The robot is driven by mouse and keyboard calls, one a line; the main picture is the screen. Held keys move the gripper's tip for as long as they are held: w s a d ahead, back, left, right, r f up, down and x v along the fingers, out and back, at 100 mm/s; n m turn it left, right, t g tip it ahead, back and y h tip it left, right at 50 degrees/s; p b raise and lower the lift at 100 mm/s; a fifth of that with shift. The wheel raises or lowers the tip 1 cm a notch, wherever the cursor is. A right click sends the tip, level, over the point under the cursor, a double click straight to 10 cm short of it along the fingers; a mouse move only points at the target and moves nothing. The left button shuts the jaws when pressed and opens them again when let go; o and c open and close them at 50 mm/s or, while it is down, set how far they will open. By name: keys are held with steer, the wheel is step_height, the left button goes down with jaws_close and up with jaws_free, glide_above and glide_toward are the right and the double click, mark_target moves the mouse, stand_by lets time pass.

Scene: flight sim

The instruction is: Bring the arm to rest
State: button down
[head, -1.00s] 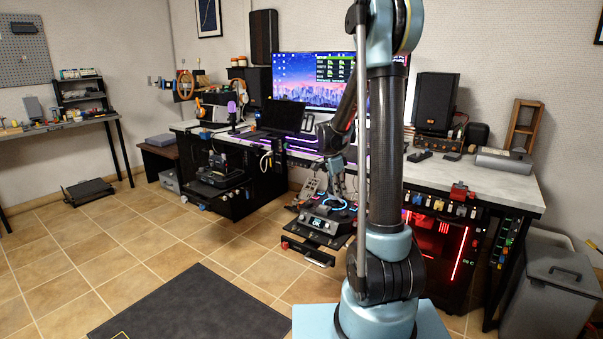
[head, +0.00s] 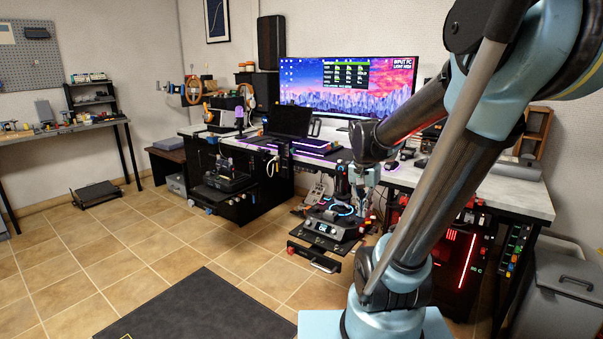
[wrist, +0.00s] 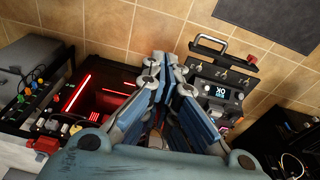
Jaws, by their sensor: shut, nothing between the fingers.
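My gripper (head: 366,186) hangs at the end of my arm (head: 425,155) in the head view, pointing down above the flight control gear in front of the desk. The arm leans up to the right and then folds back to the left towards the gripper. In the wrist view my gripper (wrist: 168,66) shows from behind with its blue and grey fingers together and nothing held. A control panel (wrist: 215,90) with a small lit display is beyond the fingers, to their right. The exact gap between gripper and gear cannot be told.
The desk (head: 505,195) with a wide monitor (head: 345,90) stands behind the arm. A PC case with red light (head: 455,260) is under its right part. A grey bin (head: 565,295) stands at the right.

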steer(key=s+f+n, duration=0.3)
steer(key=s, duration=0.3)
steer(key=s+f+n+t+y, duration=0.1)
steer(key=s+f+n, duration=0.1)
steer(key=s, duration=0.5)
steer(key=shift+a+f+n, duration=0.3)
steer(key=shift+f+n, duration=0.1)
steer(key=shift+n, duration=0.5)
steer(key=shift+s, duration=0.1)
steer(key=shift+w+f, duration=0.2)
steer(key=shift+w, duration=0.2)
stand_by(0.6)
